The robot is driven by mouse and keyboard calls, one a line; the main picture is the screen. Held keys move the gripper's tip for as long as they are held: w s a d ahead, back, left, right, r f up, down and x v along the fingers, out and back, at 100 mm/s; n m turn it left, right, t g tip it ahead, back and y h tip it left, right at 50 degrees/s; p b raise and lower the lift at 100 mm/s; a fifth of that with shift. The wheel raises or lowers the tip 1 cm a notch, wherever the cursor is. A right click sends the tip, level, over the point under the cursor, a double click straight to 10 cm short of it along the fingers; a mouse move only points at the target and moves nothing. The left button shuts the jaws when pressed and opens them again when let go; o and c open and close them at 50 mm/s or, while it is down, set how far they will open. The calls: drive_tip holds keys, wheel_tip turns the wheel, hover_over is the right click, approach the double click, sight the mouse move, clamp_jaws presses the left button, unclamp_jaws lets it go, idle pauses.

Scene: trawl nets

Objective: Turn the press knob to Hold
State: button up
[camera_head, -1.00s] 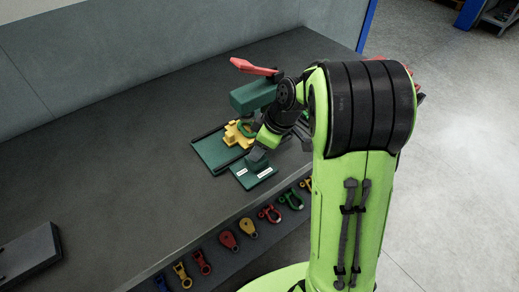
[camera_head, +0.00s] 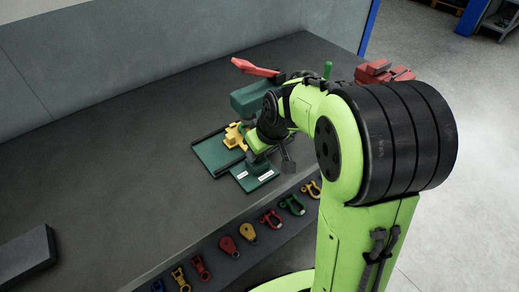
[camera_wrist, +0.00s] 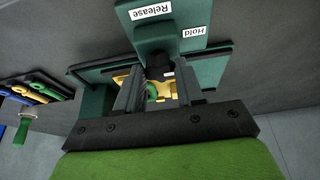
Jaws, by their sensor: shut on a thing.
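The press (camera_head: 252,97) is dark green with a red lever (camera_head: 254,68) on top, and stands on the bench. In front of it is a green plate with two white labels (camera_head: 240,175). In the wrist view they read "Release" (camera_wrist: 151,11) and "Hold" (camera_wrist: 194,31). The dark knob (camera_wrist: 157,60) sits between my fingers in the wrist view, with a small white mark on its near side. My gripper (camera_wrist: 159,75) is shut on it. In the head view my gripper (camera_head: 258,161) is low over the plate, and my wrist hides part of the press. Which label the knob points to is unclear.
A yellow part (camera_head: 234,135) sits beside the press on its green base (camera_head: 213,155). Several coloured shackles and pulleys (camera_head: 247,232) lie along the bench's front strip. A dark grey block (camera_head: 25,260) lies at the left. The bench (camera_head: 130,150) between is clear.

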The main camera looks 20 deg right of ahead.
idle(0.4)
drive_tip(key=o, duration=1)
drive_tip(key=shift+o, duration=0.2)
drive_tip(key=p+v, duration=0.4)
drive_tip(key=v, duration=1.1)
drive_tip(key=shift+r+p, duration=0.3)
drive_tip(key=shift+r, duration=0.1)
drive_tip(key=shift+s, duration=0.15)
